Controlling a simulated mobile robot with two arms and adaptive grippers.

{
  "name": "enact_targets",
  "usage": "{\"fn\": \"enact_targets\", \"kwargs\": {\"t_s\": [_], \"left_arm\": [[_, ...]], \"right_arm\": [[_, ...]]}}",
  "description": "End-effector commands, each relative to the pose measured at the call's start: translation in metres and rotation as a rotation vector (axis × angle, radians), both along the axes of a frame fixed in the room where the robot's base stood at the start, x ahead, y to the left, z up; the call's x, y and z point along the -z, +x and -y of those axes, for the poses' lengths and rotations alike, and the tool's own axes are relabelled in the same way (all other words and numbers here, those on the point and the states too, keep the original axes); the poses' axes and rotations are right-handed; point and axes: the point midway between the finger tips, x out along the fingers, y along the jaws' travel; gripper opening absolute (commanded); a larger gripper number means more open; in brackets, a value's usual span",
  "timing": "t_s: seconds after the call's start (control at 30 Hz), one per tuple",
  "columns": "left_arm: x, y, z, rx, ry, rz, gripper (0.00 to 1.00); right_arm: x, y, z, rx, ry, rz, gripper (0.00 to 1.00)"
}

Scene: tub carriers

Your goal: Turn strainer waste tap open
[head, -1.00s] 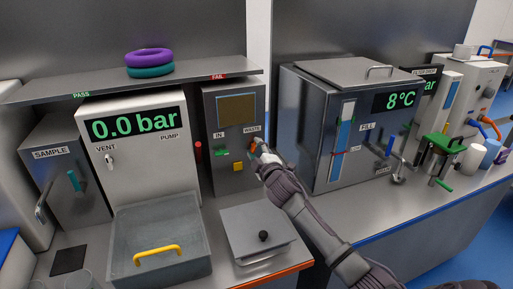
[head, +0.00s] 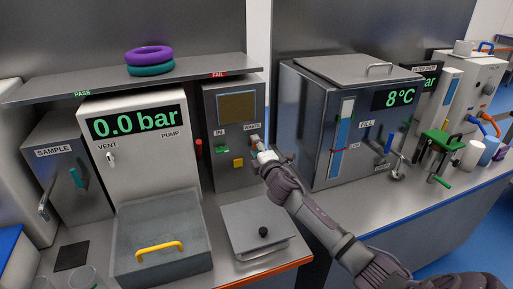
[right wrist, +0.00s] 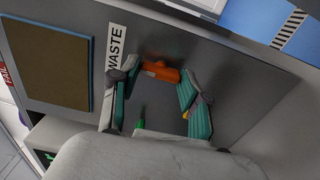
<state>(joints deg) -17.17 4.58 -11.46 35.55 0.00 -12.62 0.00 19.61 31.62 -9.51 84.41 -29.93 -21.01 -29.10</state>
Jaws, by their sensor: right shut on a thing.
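The strainer waste tap has an orange handle (right wrist: 160,72) on the grey strainer cabinet (head: 222,182), beside the WASTE label (right wrist: 115,48). In the right wrist view the handle lies across between my fingertips. My right gripper (head: 259,147) reaches the cabinet front just below the WASTE label and hides most of the handle in the head view. It is shut on the handle, with a finger at each end of it in the right wrist view (right wrist: 158,74). My left gripper is not in view.
A green IN tap (head: 221,150) and a yellow block (head: 238,163) are on the same cabinet front. A lidded grey box (head: 257,222) stands on the counter below. A large tank (head: 320,100) stands at right. A red handle (head: 198,149) is at left.

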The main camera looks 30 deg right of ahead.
Motion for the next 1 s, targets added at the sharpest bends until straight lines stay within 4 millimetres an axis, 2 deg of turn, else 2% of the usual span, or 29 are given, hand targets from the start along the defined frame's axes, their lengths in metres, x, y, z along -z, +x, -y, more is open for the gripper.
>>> {"fn": "enact_targets", "kwargs": {"t_s": [0.23, 0.27, 0.4, 0.77, 0.87, 1.0], "left_arm": [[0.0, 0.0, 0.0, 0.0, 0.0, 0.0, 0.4], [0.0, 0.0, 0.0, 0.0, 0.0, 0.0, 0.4], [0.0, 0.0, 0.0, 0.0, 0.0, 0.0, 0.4], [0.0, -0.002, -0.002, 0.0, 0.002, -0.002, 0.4], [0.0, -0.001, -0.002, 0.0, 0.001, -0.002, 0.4], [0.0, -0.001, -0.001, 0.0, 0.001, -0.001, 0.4]], "right_arm": [[0.001, 0.0, 0.0, -0.001, -0.005, -0.002, 0.12], [0.001, 0.0, 0.0, -0.001, -0.005, -0.002, 0.48], [0.001, 0.0, 0.0, 0.0, -0.003, -0.002, 0.71], [0.001, -0.003, 0.0, 0.0, -0.002, -0.001, 0.72], [0.002, -0.013, -0.003, 0.0, -0.001, -0.002, 0.72], [0.002, -0.039, -0.01, -0.002, -0.001, -0.003, 0.72]]}}
